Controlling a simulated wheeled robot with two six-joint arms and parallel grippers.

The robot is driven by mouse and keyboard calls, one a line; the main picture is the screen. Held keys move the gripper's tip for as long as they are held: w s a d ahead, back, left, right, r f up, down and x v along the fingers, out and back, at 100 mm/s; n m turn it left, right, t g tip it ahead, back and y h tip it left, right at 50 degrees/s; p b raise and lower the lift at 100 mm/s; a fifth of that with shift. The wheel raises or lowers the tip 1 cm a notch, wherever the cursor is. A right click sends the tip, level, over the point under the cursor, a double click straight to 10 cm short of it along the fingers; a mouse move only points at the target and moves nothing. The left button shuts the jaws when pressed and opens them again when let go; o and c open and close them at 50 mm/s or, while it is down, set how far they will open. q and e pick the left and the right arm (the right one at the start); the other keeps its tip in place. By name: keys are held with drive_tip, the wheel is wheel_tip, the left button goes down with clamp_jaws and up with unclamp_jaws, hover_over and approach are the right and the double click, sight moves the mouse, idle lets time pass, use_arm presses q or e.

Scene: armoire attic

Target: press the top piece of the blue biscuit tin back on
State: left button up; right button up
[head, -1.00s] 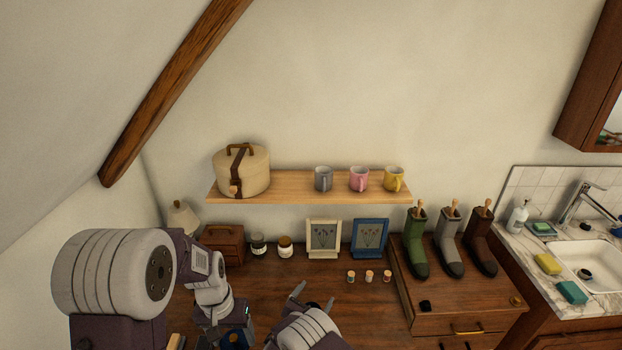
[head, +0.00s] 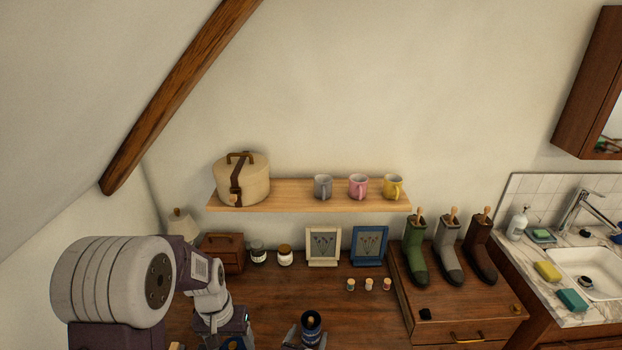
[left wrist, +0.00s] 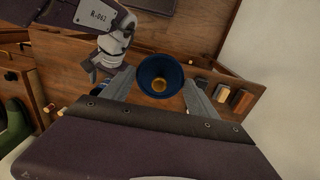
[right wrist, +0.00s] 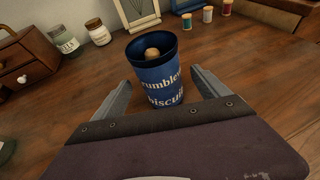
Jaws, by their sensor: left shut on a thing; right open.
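A blue tin (right wrist: 160,82) with white lettering ending in "biscuit" stands upright on the wooden table in the right wrist view. A round tan thing shows within its dark top rim. In the head view the tin (head: 311,327) is near the bottom edge. My right gripper (right wrist: 165,92) is open, with a finger on either side of the tin and gaps showing. My left gripper (left wrist: 159,88) is shut on a round blue piece (left wrist: 160,68) with a gold-coloured middle, seen end-on. In the head view my left arm mostly hides this piece.
Two jars (head: 284,255), picture frames (head: 369,245) and several small spools (head: 369,285) stand behind the tin. A wooden box (head: 222,252) is at the back left. A shelf (head: 290,195) overhangs the table's back. Bare tabletop (head: 270,290) lies around the tin.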

drive_tip(key=b+x, duration=0.3)
drive_tip(key=x, duration=0.2)
drive_tip(key=shift+w+f+b, duration=0.25)
drive_tip(key=shift+f+b, duration=0.05)
drive_tip(key=shift+w+d, duration=0.15)
drive_tip(key=shift+w, duration=0.35)
drive_tip(key=c, duration=1.3)
